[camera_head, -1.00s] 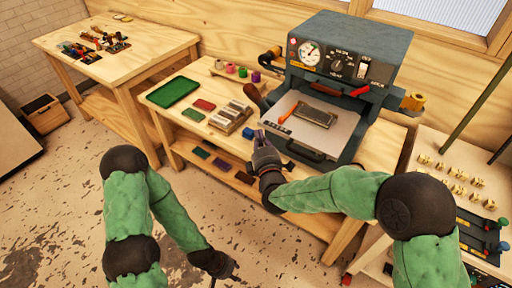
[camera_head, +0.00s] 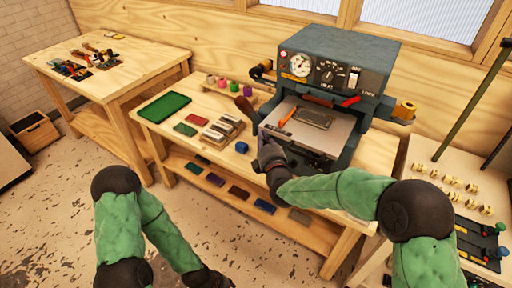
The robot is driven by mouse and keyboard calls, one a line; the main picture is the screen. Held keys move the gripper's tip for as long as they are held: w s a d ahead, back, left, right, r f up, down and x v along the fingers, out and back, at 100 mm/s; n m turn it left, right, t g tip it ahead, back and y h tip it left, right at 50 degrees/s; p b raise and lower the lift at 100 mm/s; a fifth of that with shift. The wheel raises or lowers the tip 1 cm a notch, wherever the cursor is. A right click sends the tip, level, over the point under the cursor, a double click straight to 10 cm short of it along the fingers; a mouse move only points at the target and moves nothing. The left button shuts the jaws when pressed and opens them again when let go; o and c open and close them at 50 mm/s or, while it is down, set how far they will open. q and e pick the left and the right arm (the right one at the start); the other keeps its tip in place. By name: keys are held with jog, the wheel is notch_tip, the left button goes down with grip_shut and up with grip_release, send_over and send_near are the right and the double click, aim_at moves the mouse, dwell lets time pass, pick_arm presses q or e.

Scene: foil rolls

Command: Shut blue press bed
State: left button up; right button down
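The blue-grey press (camera_head: 343,62) stands on the wooden bench with its bed (camera_head: 340,132) partly slid out at the front. The pale bed carries a dark rectangular plate (camera_head: 312,118) and an orange-handled tool (camera_head: 287,117). My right gripper (camera_head: 264,136) is at the bed's front left corner and covers part of its front edge. Whether it touches the bed, and how far its fingers are apart, I cannot tell. My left gripper (camera_head: 213,281) hangs low at the bottom edge, away from the bench, its fingers unclear.
A side table (camera_head: 465,190) with small parts is at the right.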

aim_at(281, 117)
jog(key=w+d+b, duration=0.1)
jog(key=w+d, duration=0.1)
jog(key=w, duration=0.1)
jog(key=w+d, duration=0.1)
jog(key=w, duration=0.2)
jog(key=w+d+b, duration=0.1)
jog(key=w+d, duration=0.1)
jog(key=w, duration=0.1)
jog(key=shift+d+f+b, duration=0.1)
jog(key=shift+d+b, duration=0.2)
jog(key=shift+w+d, duration=0.45)
jog(key=shift+w, duration=0.35)
